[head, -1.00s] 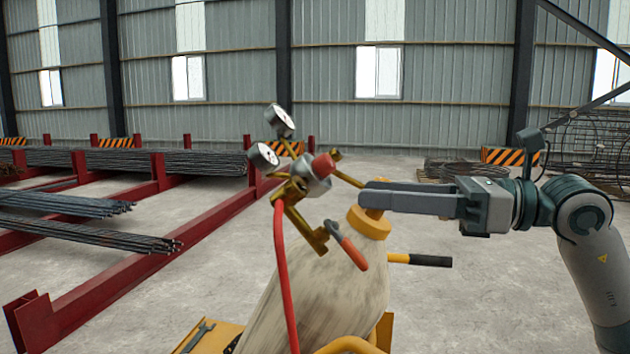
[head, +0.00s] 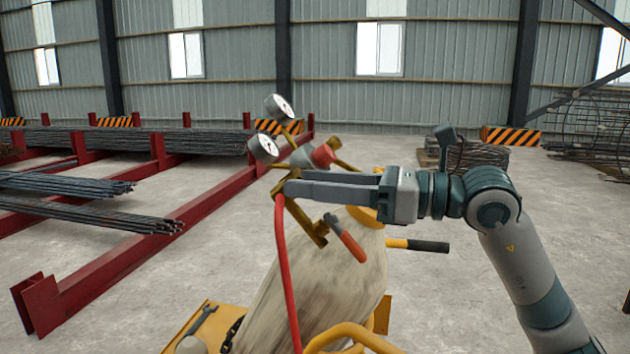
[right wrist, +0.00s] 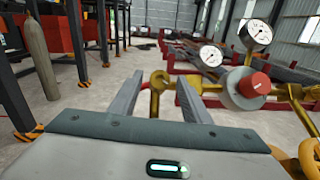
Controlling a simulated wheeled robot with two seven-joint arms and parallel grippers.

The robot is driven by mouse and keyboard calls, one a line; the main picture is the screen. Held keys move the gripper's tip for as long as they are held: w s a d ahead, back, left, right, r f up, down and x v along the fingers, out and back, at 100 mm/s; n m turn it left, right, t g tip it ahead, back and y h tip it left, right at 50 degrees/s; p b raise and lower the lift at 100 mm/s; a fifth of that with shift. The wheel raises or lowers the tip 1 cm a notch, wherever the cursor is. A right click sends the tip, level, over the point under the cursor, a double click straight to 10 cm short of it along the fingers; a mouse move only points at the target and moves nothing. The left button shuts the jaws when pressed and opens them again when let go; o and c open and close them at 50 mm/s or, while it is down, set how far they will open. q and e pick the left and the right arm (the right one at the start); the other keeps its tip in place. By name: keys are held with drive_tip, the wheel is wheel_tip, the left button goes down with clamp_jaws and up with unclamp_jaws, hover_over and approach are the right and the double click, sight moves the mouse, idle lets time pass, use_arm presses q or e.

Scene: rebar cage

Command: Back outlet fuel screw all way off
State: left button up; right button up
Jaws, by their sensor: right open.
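The pressure regulator (head: 300,158) sits at the top of a tilted, pale, worn cylinder (head: 315,280). It has two white dial gauges (head: 262,147), a red-ended knob (head: 323,155) and brass fittings. My right gripper (head: 284,188) reaches in from the right, in front of the regulator body. In the right wrist view its jaws (right wrist: 160,88) are open, with a brass outlet fitting (right wrist: 157,80) showing between them; I cannot tell whether they touch it. The red knob (right wrist: 260,83) is right of the jaws there. I cannot tell which part is the outlet fuel screw. My left gripper is not in view.
A red hose (head: 283,270) hangs from the regulator. A red-gripped handle (head: 346,238) and a black-gripped handle (head: 428,246) stick out near the cylinder top. Red racks (head: 150,260) with rebar stand left. Open floor (head: 460,310) lies right of the cylinder.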

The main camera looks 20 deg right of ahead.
drive_tip(key=c, duration=1)
drive_tip(key=shift+c, duration=0.2)
